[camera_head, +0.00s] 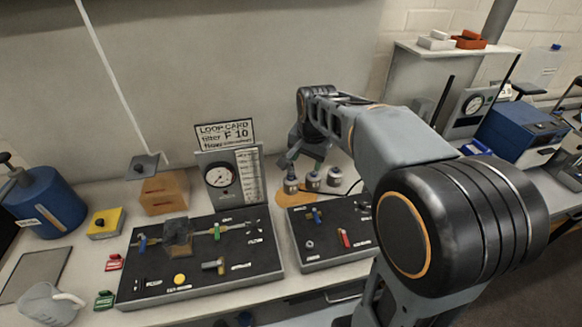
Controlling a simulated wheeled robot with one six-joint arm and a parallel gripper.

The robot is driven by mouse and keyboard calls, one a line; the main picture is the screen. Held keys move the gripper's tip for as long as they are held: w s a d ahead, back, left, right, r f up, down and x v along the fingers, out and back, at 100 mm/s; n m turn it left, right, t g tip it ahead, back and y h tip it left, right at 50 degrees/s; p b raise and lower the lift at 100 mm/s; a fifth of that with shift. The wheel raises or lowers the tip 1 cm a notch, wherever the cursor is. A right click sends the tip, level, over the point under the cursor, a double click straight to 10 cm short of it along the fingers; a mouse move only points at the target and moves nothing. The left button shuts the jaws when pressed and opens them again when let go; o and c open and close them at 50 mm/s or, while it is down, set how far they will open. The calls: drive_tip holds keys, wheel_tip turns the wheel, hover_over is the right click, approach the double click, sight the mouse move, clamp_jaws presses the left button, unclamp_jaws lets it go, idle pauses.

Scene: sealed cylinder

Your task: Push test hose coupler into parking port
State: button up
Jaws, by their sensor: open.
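My gripper (301,163) is open and points down over the back of the bench, just above a group of small grey metal cylinders. One cylinder (290,184) is at the left, one (313,181) in the middle and one (334,177) at the right. A thin dark hose (356,187) shows beside the right one. I cannot tell which of these parts is the test hose coupler or the parking port. Nothing shows between my fingers, and I cannot tell whether they touch a cylinder.
An orange patch (291,200) lies under the left cylinder. A black panel with valves (200,285) and a smaller one (325,262) stand in front. A gauge board (222,178) and loop card (226,134) stand behind. My arm hides the bench's right part.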

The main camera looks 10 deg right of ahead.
drive_tip(key=w+f+m+g+p, duration=0.2)
drive_tip(key=w+f+m, duration=0.3)
drive_tip(key=w, duration=0.6)
drive_tip(key=m, duration=0.5)
hover_over(291, 171)
drive_tip(key=w, duration=0.1)
drive_tip(key=shift+g, duration=0.3)
drive_tip(key=f+p, duration=0.1)
drive_tip(key=f, duration=0.5)
drive_tip(key=shift+d, duration=0.2)
drive_tip(key=shift+w+f, duration=0.2)
drive_tip(key=shift+f, duration=0.2)
wheel_tip(291, 171, down, 7)
drive_tip(key=shift+f+b, duration=0.1)
drive_tip(key=shift+b, duration=0.75)
drive_tip(key=shift+f+b, duration=0.65)
drive_tip(key=shift+f, duration=0.25)
